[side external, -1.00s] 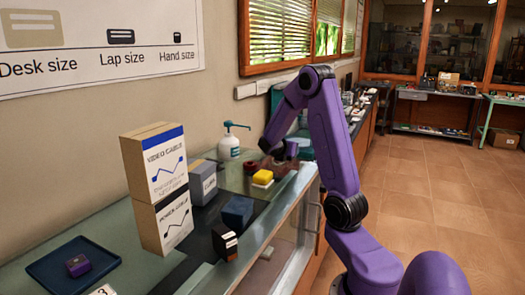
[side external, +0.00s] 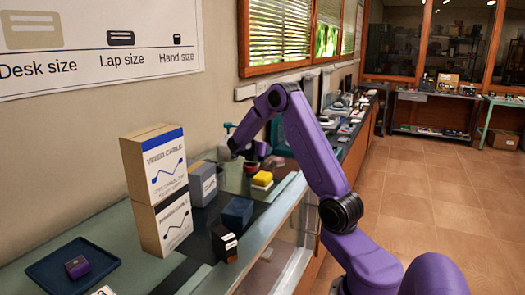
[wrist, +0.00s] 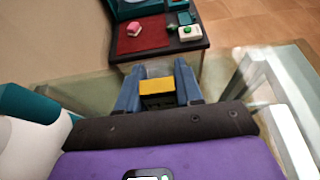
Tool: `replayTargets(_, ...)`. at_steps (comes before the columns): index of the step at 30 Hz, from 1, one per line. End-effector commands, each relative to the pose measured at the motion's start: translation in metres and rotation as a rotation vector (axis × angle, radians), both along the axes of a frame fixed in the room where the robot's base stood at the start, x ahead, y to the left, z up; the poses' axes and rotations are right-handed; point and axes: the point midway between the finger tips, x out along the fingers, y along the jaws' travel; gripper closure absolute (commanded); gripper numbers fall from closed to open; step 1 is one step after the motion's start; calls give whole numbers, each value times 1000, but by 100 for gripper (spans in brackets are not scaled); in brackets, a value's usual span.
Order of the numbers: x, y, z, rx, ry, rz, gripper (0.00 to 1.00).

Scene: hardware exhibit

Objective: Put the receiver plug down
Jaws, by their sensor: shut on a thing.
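My gripper (wrist: 158,76) is shut on a small yellow piece (wrist: 157,87), which sits between its blue fingers in the wrist view. This piece may be the receiver plug; its full shape is hidden by the fingers. In the side external view my gripper (side external: 250,153) is over the far part of the glass counter, near the wall. What it holds cannot be made out there. A dark red object (side external: 250,166) is just below it in the picture; whether they touch is unclear.
Cable boxes (side external: 160,190), a grey box (side external: 203,183), a blue cube (side external: 237,212) and a blue tray (side external: 50,262) stand nearer. The wrist view shows a teal-and-white bottle (wrist: 30,105) close left and a red mat (wrist: 130,42) ahead.

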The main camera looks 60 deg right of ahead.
Motion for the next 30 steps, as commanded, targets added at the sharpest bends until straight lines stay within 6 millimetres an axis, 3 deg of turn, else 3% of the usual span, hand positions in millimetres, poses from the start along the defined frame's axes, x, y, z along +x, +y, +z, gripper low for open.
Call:
replayTargets(11,0,0,-4,0,1,1,93)
replayTargets(12,0,0,-3,-1,0,1,55)
replayTargets(14,0,0,-3,0,-1,1,39)
replayTargets(25,0,0,1,-1,-3,1,39)
replayTargets(30,1,22,9,-2,-3,4,39)
